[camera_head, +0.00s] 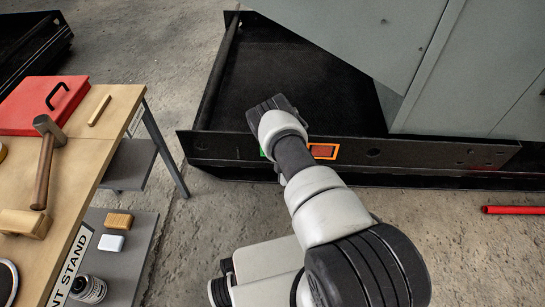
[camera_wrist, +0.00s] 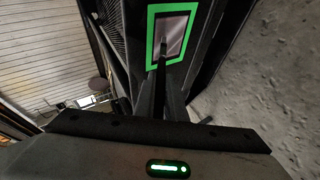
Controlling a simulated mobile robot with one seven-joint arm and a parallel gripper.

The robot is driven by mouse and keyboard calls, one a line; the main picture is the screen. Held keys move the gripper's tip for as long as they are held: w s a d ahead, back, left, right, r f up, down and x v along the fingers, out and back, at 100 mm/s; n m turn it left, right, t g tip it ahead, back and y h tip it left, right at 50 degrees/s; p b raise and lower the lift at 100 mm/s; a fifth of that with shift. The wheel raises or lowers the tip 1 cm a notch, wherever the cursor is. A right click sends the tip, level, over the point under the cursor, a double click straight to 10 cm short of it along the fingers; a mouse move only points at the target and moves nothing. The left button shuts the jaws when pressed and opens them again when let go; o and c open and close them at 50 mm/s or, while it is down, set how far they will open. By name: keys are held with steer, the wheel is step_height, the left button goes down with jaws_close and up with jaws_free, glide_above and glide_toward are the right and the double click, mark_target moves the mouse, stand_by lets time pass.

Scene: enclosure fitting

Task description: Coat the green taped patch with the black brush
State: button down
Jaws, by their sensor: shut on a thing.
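The green taped patch (camera_wrist: 177,30) is at the top of the wrist view, a grey-pink area inside a bright green tape border. In the head view only a sliver of its green tape (camera_head: 263,152) shows beside my arm. My gripper (camera_wrist: 170,104) is shut on the black brush (camera_wrist: 160,82), a thin dark shape pointing up the wrist view. The brush's tip overlaps the lower middle of the patch. I cannot tell whether it touches the surface. In the head view my arm hides the gripper and brush.
An orange taped patch (camera_head: 322,151) sits right of the green one on the black base frame (camera_head: 430,152), below a grey cabinet (camera_head: 350,35). A wooden-topped stand (camera_head: 85,150) with a mallet (camera_head: 45,165) and red case (camera_head: 40,105) is at left. A red bar (camera_head: 513,210) lies at right.

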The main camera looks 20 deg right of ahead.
steer(key=shift+s+d, duration=0.75)
steer(key=shift+d, duration=1.75)
steer(key=w+a, duration=0.3)
steer(key=a, duration=0.7)
stand_by(0.3)
steer(key=shift+s+a+p, duration=0.3)
steer(key=shift+s+p, duration=0.1)
steer(key=shift+s, duration=0.55)
steer(key=shift+s+a+p, duration=0.35)
steer(key=shift+s+p, duration=0.05)
steer(key=shift+s, duration=0.5)
steer(key=shift+s+a+p, duration=0.3)
steer(key=shift+s+p, duration=0.1)
steer(key=shift+s, duration=0.65)
steer(key=s, duration=0.1)
steer(key=s+a, duration=0.1)
steer(key=shift+s+p, duration=0.35)
steer(key=shift+p, duration=0.05)
steer(key=shift+r, duration=0.1)
